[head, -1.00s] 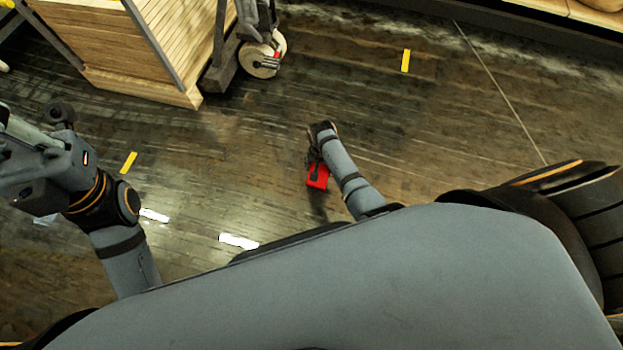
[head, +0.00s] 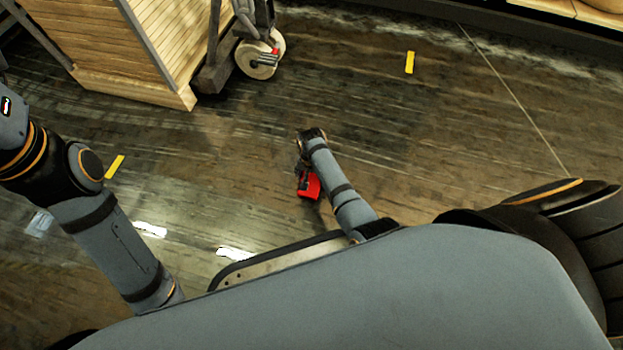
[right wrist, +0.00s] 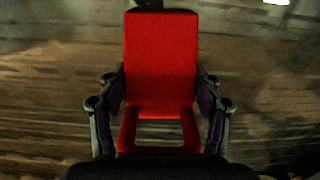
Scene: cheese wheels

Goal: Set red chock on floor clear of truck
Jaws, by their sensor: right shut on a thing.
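The red chock (head: 309,186) is held in my right gripper (head: 301,172), low over the dark wood floor (head: 440,130). In the right wrist view the chock (right wrist: 161,62) fills the middle, with the fingers of the right gripper (right wrist: 160,105) closed on both its sides. I cannot tell whether the chock touches the floor. The truck (head: 212,75), with a pale wheel, stands at the top of the head view, apart from the chock. My left arm comes in from the left; its gripper is out of the picture.
A wooden slatted crate (head: 130,50) stands at the upper left beside the truck. Yellow floor marks (head: 409,62) lie at the right and left (head: 115,167). The floor around the chock is open.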

